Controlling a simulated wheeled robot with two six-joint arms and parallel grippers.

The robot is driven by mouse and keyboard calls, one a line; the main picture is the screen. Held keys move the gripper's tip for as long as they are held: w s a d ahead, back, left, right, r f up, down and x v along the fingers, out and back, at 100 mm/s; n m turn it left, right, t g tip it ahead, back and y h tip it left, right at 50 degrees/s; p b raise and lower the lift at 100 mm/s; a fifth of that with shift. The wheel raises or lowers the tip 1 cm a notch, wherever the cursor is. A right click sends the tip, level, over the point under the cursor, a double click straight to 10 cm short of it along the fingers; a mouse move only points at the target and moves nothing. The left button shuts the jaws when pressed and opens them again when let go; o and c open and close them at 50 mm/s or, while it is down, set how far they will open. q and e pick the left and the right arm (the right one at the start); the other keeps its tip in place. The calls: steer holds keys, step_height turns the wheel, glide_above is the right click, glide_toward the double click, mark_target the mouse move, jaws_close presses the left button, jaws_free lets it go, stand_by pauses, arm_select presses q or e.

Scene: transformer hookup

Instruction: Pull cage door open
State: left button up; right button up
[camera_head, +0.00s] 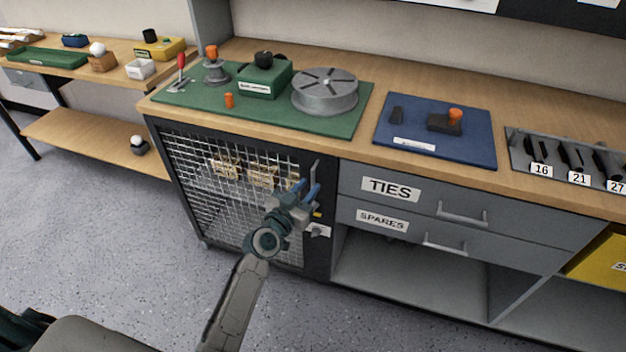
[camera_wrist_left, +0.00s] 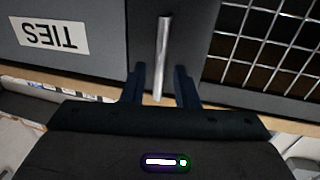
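The cage door (camera_head: 215,185) is a wire-mesh panel in a dark frame at the left of the bench front; it looks shut. Its grey vertical bar handle (camera_head: 316,172) is on the right side of the frame. In the left wrist view the handle (camera_wrist_left: 164,50) runs down between the two fingers. My left gripper (camera_head: 305,191) is open at the door's right edge, with blue fingers apart. In the wrist view the gripper (camera_wrist_left: 160,88) shows a gap on both sides of the bar. My right gripper is out of view.
Pale labelled items (camera_head: 262,176) show behind the mesh. A small latch (camera_head: 318,231) sits below the handle. The TIES drawer (camera_head: 420,200) and SPARES drawer (camera_head: 400,228) are right of the door. The floor (camera_head: 130,240) before the door's left side is clear.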

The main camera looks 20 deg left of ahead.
mark_target(312, 183)
arm_select(q)
steer(key=shift+x, duration=1.7)
jaws_close()
steer(key=shift+s, duration=0.1)
